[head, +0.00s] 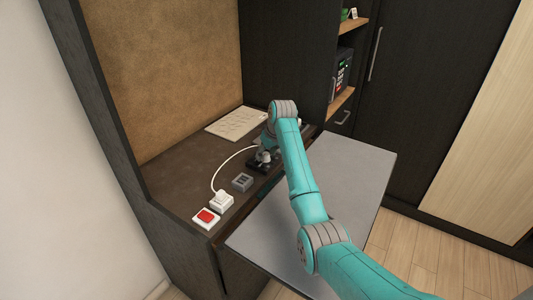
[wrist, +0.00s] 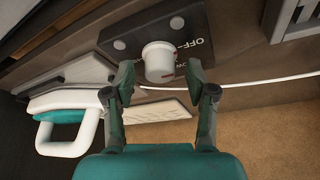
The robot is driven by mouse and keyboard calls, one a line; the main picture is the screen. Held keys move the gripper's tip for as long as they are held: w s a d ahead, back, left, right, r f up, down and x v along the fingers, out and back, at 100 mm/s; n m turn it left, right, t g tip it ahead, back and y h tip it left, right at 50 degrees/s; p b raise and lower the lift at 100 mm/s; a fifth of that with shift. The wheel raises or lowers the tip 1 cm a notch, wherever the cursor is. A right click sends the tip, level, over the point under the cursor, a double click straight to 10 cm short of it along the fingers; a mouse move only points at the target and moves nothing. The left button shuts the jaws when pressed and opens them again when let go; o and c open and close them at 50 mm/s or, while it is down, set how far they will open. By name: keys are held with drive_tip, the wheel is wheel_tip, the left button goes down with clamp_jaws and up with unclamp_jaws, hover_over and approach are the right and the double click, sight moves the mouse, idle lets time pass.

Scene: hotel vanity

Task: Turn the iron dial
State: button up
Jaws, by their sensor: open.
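The iron dial is a round white knob (wrist: 158,62) on a dark plate (wrist: 120,44) with "OFF" lettering, in the upper middle of the wrist view. My gripper (wrist: 159,78) is open, with one finger on each side of the knob. The fingertips look close to the knob's sides, but I cannot tell whether they touch it. In the head view the dark plate (head: 262,165) lies on the brown counter, and my arm hides most of the gripper and knob. The iron (wrist: 70,115), white and teal, lies at the left in the wrist view.
A white plug (head: 221,201) with a cord, a red switch (head: 206,216) and a grey socket block (head: 242,181) sit on the counter near the dial. A paper sheet (head: 236,121) lies farther back. A grey board (head: 350,190) extends at the right.

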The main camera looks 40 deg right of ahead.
clamp_jaws()
drive_tip(key=shift+m, duration=0.4)
drive_tip(key=m+h, duration=0.1)
drive_tip(key=m, duration=0.1)
drive_tip(key=m+h, duration=0.1)
drive_tip(key=m, duration=0.2)
drive_tip(key=shift+a+g, duration=0.15)
drive_tip(key=shift+g, duration=0.25)
drive_tip(key=m+g+h, duration=0.1)
drive_tip(key=m, duration=0.2)
drive_tip(key=m+g, duration=0.1)
drive_tip(key=m, duration=0.2)
drive_tip(key=shift+w+m+h, duration=0.15)
drive_tip(key=shift+m+h, duration=0.25)
drive_tip(key=m+g, duration=0.1)
drive_tip(key=m, duration=0.2)
drive_tip(key=m+g, duration=0.1)
drive_tip(key=m, duration=0.2)
drive_tip(key=shift+w+a+h, duration=0.1)
drive_tip(key=shift+h, duration=0.2)
drive_tip(key=shift+m+g, duration=0.9)
drive_tip(key=shift+m, duration=1.3)
drive_tip(key=shift+m+y, duration=0.5)
drive_tip(key=shift+m, duration=0.1)
